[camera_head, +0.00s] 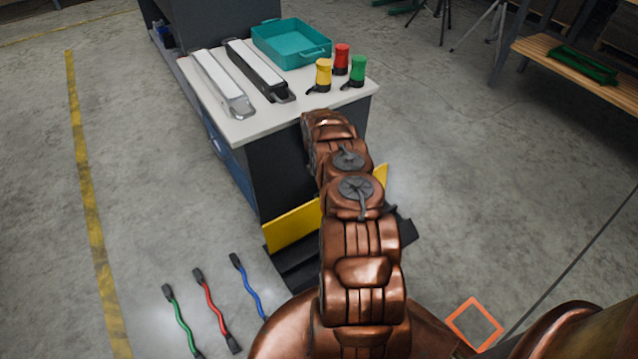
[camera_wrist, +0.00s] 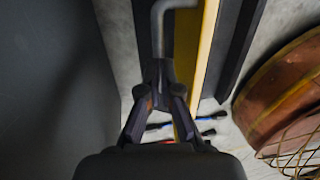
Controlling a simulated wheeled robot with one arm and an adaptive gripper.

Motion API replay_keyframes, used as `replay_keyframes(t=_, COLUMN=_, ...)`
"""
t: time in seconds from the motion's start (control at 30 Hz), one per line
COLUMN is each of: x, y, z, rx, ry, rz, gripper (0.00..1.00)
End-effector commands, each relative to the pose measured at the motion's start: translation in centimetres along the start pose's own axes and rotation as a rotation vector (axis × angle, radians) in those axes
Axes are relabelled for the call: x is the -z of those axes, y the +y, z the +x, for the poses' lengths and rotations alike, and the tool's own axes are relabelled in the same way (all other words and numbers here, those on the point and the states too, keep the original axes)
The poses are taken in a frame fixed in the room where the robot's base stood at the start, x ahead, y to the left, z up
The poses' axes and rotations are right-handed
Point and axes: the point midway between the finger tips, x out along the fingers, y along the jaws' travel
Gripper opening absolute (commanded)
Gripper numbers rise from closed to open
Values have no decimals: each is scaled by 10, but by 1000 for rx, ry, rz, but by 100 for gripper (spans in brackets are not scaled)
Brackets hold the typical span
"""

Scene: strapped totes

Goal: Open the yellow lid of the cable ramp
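The cable ramp's yellow lid (camera_head: 293,228) stands steeply raised at the foot of the grey cabinet in the head view. The ramp's black base (camera_head: 290,262) lies on the floor below it. My arm covers the middle of the lid and hides my gripper there. In the wrist view the yellow lid (camera_wrist: 204,45) shows as a narrow band running up the picture. A grey bent handle (camera_wrist: 158,32) is beside it. My gripper (camera_wrist: 161,75) has its fingertips close together at the handle's lower end and appears shut on it; the contact is dark.
The cabinet top (camera_head: 225,122) carries two long strapped cases, a teal tote (camera_head: 290,45) and yellow, red and green cylinders. Green (camera_head: 178,318), red (camera_head: 212,305) and blue (camera_head: 247,285) cables lie on the floor left of the ramp. An orange square (camera_head: 474,324) marks the floor at right.

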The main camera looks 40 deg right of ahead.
Motion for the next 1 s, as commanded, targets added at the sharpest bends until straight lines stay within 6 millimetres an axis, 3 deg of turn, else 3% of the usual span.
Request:
replay_keyframes(t=0.03, x=5, y=-26, z=31, rx=64, ry=28, rz=2, gripper=0)
replay_keyframes(t=0.43, x=1, y=-26, z=39, rx=71, ry=34, rz=8, gripper=0)
replay_keyframes(t=0.6, x=2, y=-24, z=43, rx=79, ry=32, rz=10, gripper=18)
replay_keyframes(t=0.8, x=6, y=-20, z=26, rx=57, ry=13, rz=6, gripper=45)
replay_keyframes(t=0.83, x=7, y=-20, z=22, rx=53, ry=8, rz=6, gripper=38)
replay_keyframes(t=1.0, x=10, y=-17, z=7, rx=33, ry=-6, rz=2, gripper=37)
